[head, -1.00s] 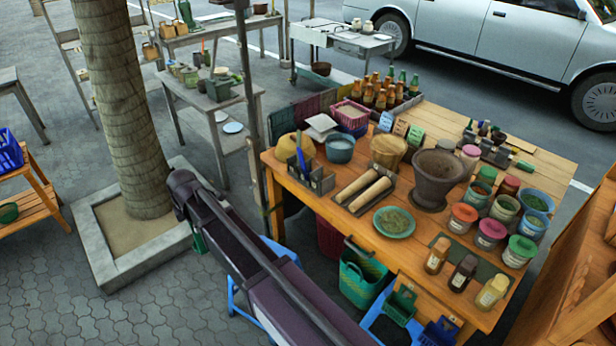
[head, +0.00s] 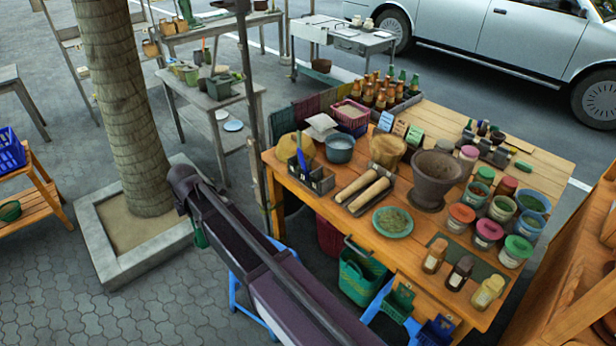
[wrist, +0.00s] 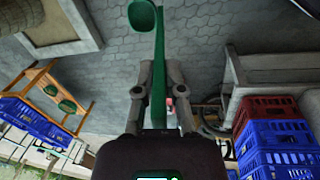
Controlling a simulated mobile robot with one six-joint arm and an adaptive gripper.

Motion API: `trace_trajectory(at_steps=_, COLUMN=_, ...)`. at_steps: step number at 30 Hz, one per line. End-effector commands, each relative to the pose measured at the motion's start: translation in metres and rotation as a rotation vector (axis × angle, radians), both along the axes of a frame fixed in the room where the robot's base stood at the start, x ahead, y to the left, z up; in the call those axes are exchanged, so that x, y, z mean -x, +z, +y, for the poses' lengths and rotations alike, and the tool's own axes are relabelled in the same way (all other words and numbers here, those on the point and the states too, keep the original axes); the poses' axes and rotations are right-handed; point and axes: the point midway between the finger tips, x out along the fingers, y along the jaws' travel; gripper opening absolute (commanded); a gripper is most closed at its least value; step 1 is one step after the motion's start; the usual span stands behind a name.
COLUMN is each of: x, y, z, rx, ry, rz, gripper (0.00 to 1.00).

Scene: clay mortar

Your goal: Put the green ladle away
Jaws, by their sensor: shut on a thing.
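The green ladle (wrist: 158,60) is between the fingers of my gripper (wrist: 162,72) in the wrist view. My gripper is shut on its handle, with the bowl end at the top of that picture. In the head view a small green part of the ladle (head: 200,237) shows below the end of my arm, left of the table and over the paving. The gripper itself is hidden behind my arm there. A small green basket (head: 398,303) and a small blue basket (head: 437,331) hang at the table's front edge. A grey caddy (head: 318,182) with a blue utensil stands on the table.
The wooden table (head: 425,250) is crowded with a mortar (head: 434,178), pots, jars and bottles. A large green basket (head: 360,275) stands below it. A tree trunk (head: 125,110) rises left of my arm. Crates (wrist: 272,135) are stacked right in the wrist view. The left paving is open.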

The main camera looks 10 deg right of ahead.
Motion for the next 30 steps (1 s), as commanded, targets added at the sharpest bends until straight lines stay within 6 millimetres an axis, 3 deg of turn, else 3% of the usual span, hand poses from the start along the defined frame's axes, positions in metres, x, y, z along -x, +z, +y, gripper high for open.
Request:
trace_trajectory(at_steps=11, x=-0.001, y=0.001, z=-0.002, rx=0.0, ry=-0.007, rz=0.0, gripper=0.0)
trace_trajectory(at_steps=17, x=-0.015, y=0.007, z=-0.018, rx=0.001, ry=-0.093, rz=0.002, gripper=0.0)
trace_trajectory(at_steps=23, x=-0.044, y=0.019, z=-0.057, rx=0.001, ry=-0.302, rz=0.004, gripper=0.0)
trace_trajectory(at_steps=30, x=-0.079, y=0.034, z=-0.117, rx=0.002, ry=-0.606, rz=0.004, gripper=0.0)
